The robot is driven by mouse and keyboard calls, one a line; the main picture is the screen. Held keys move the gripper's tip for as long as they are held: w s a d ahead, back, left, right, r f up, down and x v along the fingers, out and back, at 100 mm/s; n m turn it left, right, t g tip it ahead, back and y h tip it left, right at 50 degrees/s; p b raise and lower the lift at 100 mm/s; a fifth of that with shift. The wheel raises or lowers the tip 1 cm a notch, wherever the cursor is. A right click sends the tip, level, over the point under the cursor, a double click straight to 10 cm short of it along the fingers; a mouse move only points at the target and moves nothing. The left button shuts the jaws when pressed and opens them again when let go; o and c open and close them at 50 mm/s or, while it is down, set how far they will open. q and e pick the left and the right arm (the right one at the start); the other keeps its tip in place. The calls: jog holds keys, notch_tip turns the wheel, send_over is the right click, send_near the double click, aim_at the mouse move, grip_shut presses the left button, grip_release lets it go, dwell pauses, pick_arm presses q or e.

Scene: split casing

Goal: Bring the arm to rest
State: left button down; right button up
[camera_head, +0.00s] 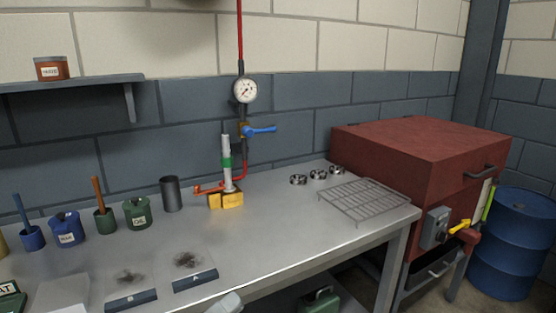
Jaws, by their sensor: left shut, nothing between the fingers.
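A small pale grey part of my left gripper (226,303) shows at the bottom edge, in front of the workbench's front edge. It is shut and holds nothing that I can see. Most of it and its arm are cut off by the frame. It is apart from the things on the bench. My right gripper is not in view.
The metal workbench (290,240) carries pots, a dark cylinder (171,194), a yellow-based fixture (226,200), bearing rings (318,174) and a wire rack (368,201). A red oven (420,150) and blue drum (516,245) stand right. The bench's middle front is clear.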

pick_arm(q)
jog(key=s+a+f+n+y, duration=0.1)
jog(key=a+f+n+y, duration=0.25)
jog(key=f+n, duration=0.2)
jog(key=s+a+f+n+t+y, duration=0.1)
jog(key=s+a+f+n+y, duration=0.1)
jog(key=f+n+y, duration=0.4)
jog(key=s+a+f+n+y, duration=0.1)
jog(key=a+f+n+y, duration=0.15)
jog(key=f+n, duration=0.35)
jog(key=s+a+f+n+g+y, duration=0.2)
jog(key=s+a+f+n+g, duration=0.2)
jog(key=s+f+n, duration=0.5)
jog(key=shift+s+f+g, duration=0.4)
jog(key=shift+s+f, duration=0.15)
jog(key=shift+s, duration=0.35)
